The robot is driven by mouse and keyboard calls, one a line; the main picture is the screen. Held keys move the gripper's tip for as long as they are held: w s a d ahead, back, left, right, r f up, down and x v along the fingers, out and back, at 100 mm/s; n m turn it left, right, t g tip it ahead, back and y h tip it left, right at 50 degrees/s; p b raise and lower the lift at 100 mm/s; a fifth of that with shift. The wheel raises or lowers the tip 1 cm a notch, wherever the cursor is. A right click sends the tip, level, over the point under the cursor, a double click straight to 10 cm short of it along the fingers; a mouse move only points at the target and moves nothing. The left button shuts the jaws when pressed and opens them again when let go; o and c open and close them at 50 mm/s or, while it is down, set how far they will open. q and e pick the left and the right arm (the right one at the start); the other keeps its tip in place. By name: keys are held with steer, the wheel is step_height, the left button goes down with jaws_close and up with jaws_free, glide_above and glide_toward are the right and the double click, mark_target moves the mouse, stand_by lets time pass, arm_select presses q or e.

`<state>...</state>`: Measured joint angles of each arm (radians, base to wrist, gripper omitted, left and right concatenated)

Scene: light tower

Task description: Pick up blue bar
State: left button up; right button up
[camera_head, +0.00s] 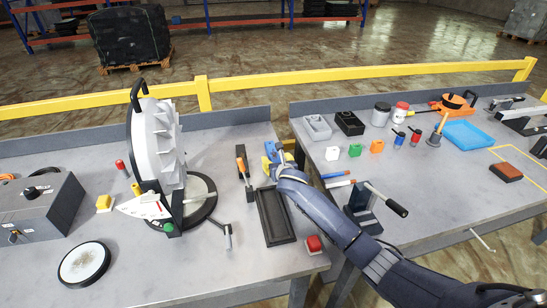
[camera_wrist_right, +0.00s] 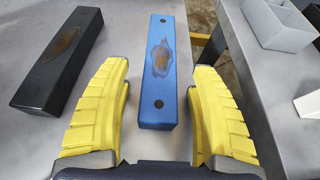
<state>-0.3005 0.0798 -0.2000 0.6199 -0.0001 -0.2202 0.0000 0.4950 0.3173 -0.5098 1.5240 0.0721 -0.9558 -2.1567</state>
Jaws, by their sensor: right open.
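The blue bar (camera_wrist_right: 161,60) lies lengthwise on the grey table in the right wrist view, with a brown worn patch and dark round spots on its top. My right gripper (camera_wrist_right: 160,85) is open, with its yellow fingers on either side of the bar's near part. Gaps show between the fingers and the bar, so it is not gripped. In the head view my right gripper (camera_head: 276,153) is at the right end of the left table and mostly hides the bar. My left gripper is not in view.
A black bar (camera_wrist_right: 62,58) lies left of the blue bar. A black tray (camera_head: 275,216) is close to my right arm. A gap separates the two tables; a grey bin (camera_head: 317,127) stands on the right table. A large white wheel (camera_head: 157,145) stands further left.

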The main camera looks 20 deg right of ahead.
steer(key=shift+w+f, duration=0.1)
steer(key=shift+w, duration=0.2)
jaws_close()
stand_by(0.4)
